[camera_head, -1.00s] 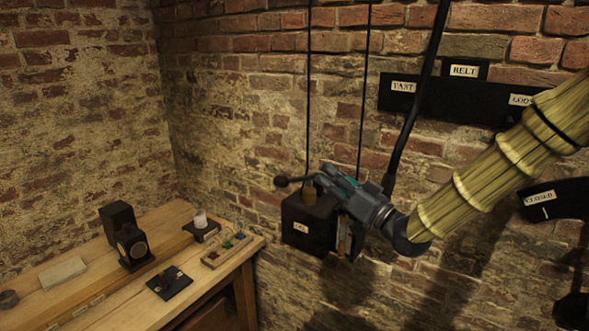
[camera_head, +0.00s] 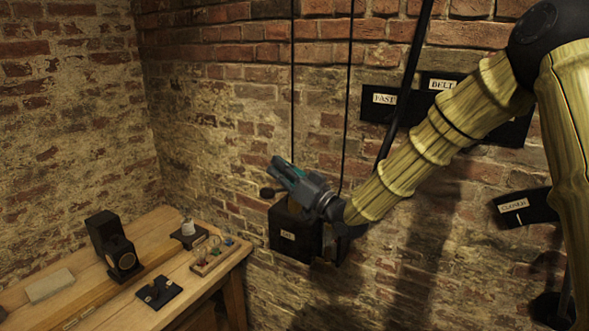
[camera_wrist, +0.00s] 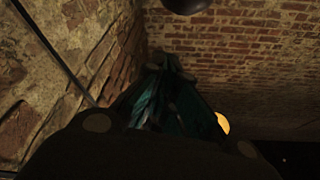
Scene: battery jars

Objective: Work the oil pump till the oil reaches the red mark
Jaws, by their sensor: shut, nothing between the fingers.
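The oil pump is a black box (camera_head: 289,236) with a small white label, fixed low on the brick wall. Its lever ends in a dark ball knob (camera_head: 267,192) at the box's upper left. A dark round knob (camera_wrist: 186,5) shows at the top edge of the wrist view. My gripper (camera_head: 277,163) is shut and empty, just above the lever knob in the head view, pointing up and left. My wrist covers part of the box's right side and top. I cannot make out the oil level or the red mark.
A wooden bench (camera_head: 215,288) at lower left carries a black boxed instrument (camera_head: 122,254), a small tray (camera_head: 212,256) and other small items. A black lever (camera_head: 405,95) and a FAST/BELT plate (camera_head: 375,130) are behind my arm. A CLOSED plate (camera_head: 522,207) is at right.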

